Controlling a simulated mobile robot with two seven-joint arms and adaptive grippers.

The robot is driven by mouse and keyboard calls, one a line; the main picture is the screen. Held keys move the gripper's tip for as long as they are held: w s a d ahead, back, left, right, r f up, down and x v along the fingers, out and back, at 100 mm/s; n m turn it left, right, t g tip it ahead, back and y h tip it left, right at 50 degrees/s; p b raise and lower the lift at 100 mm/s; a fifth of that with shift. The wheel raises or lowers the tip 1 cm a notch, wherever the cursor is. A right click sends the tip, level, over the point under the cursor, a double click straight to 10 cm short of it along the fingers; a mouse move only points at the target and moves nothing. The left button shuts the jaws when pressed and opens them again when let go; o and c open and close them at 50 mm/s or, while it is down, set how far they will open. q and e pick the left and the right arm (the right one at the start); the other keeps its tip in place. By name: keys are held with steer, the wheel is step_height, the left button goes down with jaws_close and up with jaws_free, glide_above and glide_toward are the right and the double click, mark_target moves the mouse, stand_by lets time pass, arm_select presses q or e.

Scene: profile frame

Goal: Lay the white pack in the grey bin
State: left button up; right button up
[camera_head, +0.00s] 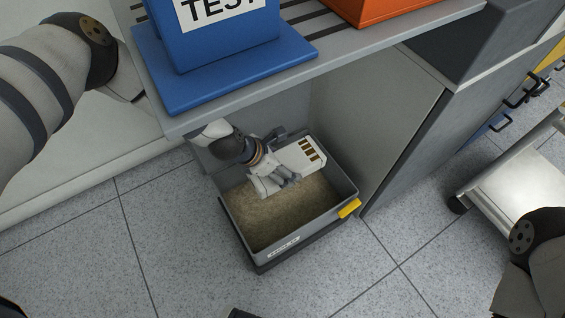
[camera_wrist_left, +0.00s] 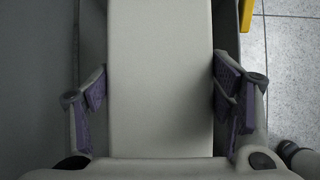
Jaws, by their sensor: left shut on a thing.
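The grey bin (camera_head: 347,203) stands on the floor under a shelf, with a brown, grainy-looking bottom and a yellow tab on its right side. The white pack (camera_head: 300,153), with dark and gold marks near one end, is inside the bin's outline toward the back. Whether it touches the bottom I cannot tell. My left gripper (camera_head: 275,183) reaches in under the shelf and is shut on the white pack. In the left wrist view the pack (camera_wrist_left: 160,80) lies between the two purple-padded fingers. My right gripper is out of view.
The grey shelf (camera_head: 355,55) overhangs the bin's back, carrying a blue TEST box (camera_head: 215,35) and an orange box (camera_head: 385,8). A grey cabinet (camera_head: 425,130) stands close on the bin's right. A white cart (camera_head: 520,180) is farther right. The floor in front is clear.

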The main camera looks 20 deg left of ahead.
arm_select(q)
steer(key=shift+s+a, duration=0.1)
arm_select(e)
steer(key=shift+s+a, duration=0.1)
arm_select(q)
steer(key=shift+s+a, duration=0.15)
steer(key=shift+s, duration=0.05)
step_height(320, 180, down, 5)
steer(key=b, duration=0.3)
steer(key=shift+r+b, duration=0.1)
steer(key=shift+b, duration=0.25)
steer(key=shift+f+b, duration=0.8)
steer(key=shift+f, duration=0.2)
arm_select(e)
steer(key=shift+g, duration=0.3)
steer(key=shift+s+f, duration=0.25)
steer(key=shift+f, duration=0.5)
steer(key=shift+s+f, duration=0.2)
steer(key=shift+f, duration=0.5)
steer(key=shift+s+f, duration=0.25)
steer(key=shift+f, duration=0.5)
